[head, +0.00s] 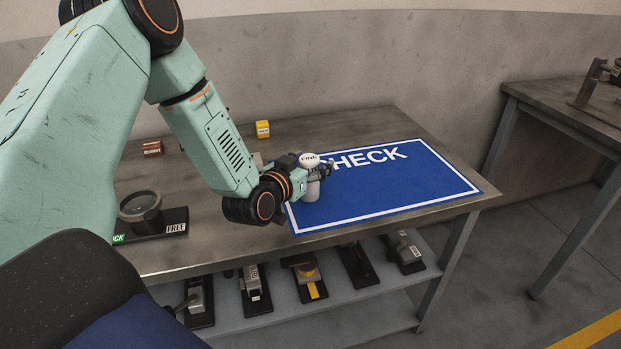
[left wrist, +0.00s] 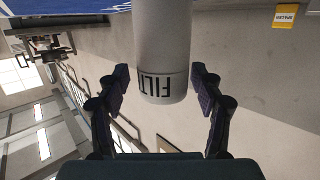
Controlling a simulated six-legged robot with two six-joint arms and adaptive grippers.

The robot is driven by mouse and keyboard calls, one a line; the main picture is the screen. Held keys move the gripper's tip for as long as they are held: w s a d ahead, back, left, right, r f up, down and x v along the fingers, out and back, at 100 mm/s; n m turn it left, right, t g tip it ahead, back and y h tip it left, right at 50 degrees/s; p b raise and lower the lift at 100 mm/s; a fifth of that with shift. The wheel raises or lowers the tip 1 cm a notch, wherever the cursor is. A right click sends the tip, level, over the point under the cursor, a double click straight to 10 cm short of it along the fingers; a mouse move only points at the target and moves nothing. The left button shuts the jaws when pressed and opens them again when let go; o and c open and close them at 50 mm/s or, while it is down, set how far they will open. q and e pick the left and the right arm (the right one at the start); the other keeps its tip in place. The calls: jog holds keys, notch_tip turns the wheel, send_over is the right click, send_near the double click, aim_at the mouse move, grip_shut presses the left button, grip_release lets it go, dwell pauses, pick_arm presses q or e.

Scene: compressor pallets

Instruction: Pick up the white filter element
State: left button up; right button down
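The white filter element (head: 312,189) stands upright at the left end of the blue CHECK mat (head: 420,185) in the head view. Its pale top carries dark lettering. My left gripper (head: 318,170) is at its upper part, with fingers on either side. In the left wrist view the filter element (left wrist: 162,45) shows upside down with the letters FILT, between the two fingers of the left gripper (left wrist: 160,76). A thin gap shows beside the left-hand finger; the right-hand finger is very close to the filter, contact unclear. My right gripper is not in view.
A yellow box (head: 262,129) and a brown box (head: 153,148) stand at the table's back. A round part on a black base (head: 175,222) sits at the left. Several parts on black bases fill the shelf below. Much of the mat right of the filter is clear.

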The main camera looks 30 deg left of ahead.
pick_arm(q)
jog(key=shift+a+f, duration=0.15)
jog(key=shift+a, duration=0.15)
jog(key=c, duration=0.3)
jog(key=shift+d, duration=0.25)
jog(key=c, duration=0.6)
jog(key=shift+a, duration=0.15)
jog(key=shift+c, duration=1.1)
